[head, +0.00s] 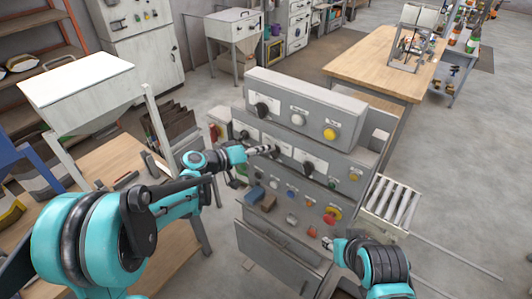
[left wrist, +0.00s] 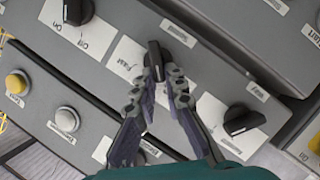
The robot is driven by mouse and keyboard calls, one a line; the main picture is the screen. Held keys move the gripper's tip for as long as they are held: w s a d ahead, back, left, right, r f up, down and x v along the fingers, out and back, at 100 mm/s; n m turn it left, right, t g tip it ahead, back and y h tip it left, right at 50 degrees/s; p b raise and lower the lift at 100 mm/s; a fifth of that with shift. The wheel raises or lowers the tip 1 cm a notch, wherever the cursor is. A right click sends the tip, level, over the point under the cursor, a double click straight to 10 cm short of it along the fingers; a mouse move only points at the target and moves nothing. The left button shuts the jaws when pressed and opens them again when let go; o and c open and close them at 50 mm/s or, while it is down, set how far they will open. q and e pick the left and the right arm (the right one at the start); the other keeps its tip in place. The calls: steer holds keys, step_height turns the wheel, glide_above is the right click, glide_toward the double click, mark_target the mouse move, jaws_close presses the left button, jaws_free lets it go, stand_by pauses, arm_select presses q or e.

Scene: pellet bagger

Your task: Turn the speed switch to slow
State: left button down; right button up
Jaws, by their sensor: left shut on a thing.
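The speed switch is a black rotary knob (left wrist: 154,53) on a white plate on the middle tier of the grey control panel (head: 348,148); a "Fast" label shows beside it in the left wrist view. My left gripper (head: 268,150) reaches it from the left. In the left wrist view its two fingers (left wrist: 163,78) are closed on the knob's sides, and the knob's top shows just past the tips. The fingers hide part of the plate, and I cannot read the knob's exact setting. My right gripper (head: 333,243) is low by the panel's lower right; its jaws are too small to judge.
Another black knob (left wrist: 244,121) sits right of the switch in the left wrist view, and one more (left wrist: 77,11) at upper left. Yellow (left wrist: 16,83) and white (left wrist: 66,119) buttons are nearby. A wooden table (head: 375,62) stands behind; floor at right is mostly clear.

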arm_select(q)
steer(key=shift+n, duration=0.3)
stand_by(0.4)
steer(key=c, duration=1.6)
jaws_free()
steer(key=shift+w+f, duration=0.1)
steer(key=shift+a, duration=0.15)
steer(key=v, duration=1.2)
steer(key=shift+f, duration=0.2)
steer(key=shift+b, duration=0.3)
